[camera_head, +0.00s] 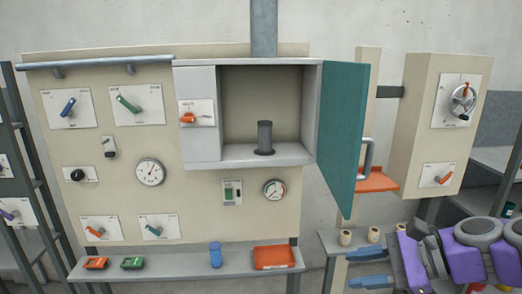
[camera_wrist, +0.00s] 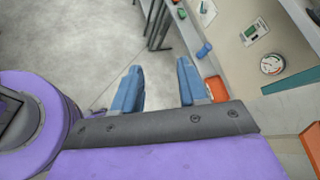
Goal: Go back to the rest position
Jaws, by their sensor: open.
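My gripper (camera_head: 362,268) is at the lower right of the head view, with two blue fingers pointing left and a clear gap between them. In the wrist view my gripper (camera_wrist: 160,70) is open and empty, with grey floor between and beyond the fingers. My purple arm reaches in from the right in the head view. The gripper is in front of the right-hand shelf and to the right of the orange tray (camera_head: 274,257).
A beige panel (camera_head: 115,187) carries levers and gauges. Its cabinet's teal door (camera_head: 345,130) stands open, with a grey cylinder (camera_head: 265,135) inside. A blue cylinder (camera_head: 215,256) stands on the lower shelf (camera_head: 185,268). A beige box (camera_head: 438,125) with a dial is at right.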

